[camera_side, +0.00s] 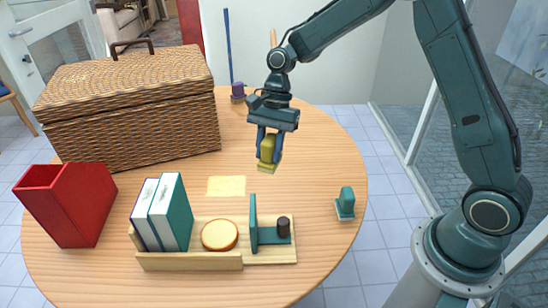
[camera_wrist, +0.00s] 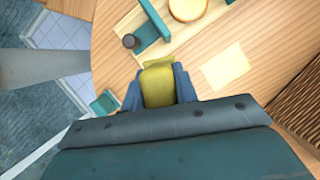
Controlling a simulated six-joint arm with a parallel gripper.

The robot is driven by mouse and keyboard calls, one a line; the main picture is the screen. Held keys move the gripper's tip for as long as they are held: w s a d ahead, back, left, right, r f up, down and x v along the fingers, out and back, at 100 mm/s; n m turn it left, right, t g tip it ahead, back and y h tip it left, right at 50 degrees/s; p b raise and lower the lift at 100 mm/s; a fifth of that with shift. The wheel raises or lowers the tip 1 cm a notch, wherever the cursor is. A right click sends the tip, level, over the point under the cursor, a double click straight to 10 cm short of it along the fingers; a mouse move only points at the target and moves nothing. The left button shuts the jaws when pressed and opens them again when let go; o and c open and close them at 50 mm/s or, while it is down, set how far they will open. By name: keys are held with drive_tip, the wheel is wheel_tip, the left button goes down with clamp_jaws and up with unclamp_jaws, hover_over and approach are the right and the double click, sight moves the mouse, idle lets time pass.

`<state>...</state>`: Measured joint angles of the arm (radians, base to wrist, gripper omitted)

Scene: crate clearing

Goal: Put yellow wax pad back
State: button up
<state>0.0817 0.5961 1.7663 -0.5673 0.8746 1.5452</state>
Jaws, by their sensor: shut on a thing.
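My gripper (camera_side: 269,150) is shut on a yellow block-like piece (camera_side: 267,154), which looks like the yellow wax pad. It is held in the air above the table, behind the wooden tray. In the wrist view the yellow wax pad (camera_wrist: 158,84) sits between the two blue fingers. A pale yellow square (camera_side: 226,186) lies flat on the table, to the left of and below the gripper in the side view. It also shows in the wrist view (camera_wrist: 224,66). The underside of the held piece is hidden in the wrist view.
A wooden tray (camera_side: 190,262) holds two books (camera_side: 163,212), a round yellow-topped disc (camera_side: 219,235), a teal bookend (camera_side: 253,222) and a dark cylinder (camera_side: 283,226). A teal piece (camera_side: 346,203) stands right. A red holder (camera_side: 66,205), wicker basket (camera_side: 130,105) and purple piece (camera_side: 238,91) stand around.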

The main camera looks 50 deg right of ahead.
drive_tip(key=s+d+r+n, duration=0.1)
drive_tip(key=s+n, duration=0.1)
drive_tip(key=s, duration=0.6)
drive_tip(key=s+d+r+n+g+h, duration=0.1)
drive_tip(key=s+r+n, duration=0.1)
drive_tip(key=s, duration=0.5)
drive_tip(key=shift+s+d+n+g, duration=0.15)
drive_tip(key=shift+s+n+g, duration=0.15)
drive_tip(key=shift+s+n, duration=0.1)
wheel_tip(320, 180, down, 15)
drive_tip(key=shift+f, duration=0.1)
drive_tip(key=shift+f, duration=2.15)
drive_tip(key=shift+f, duration=0.2)
drive_tip(key=o, duration=0.9)
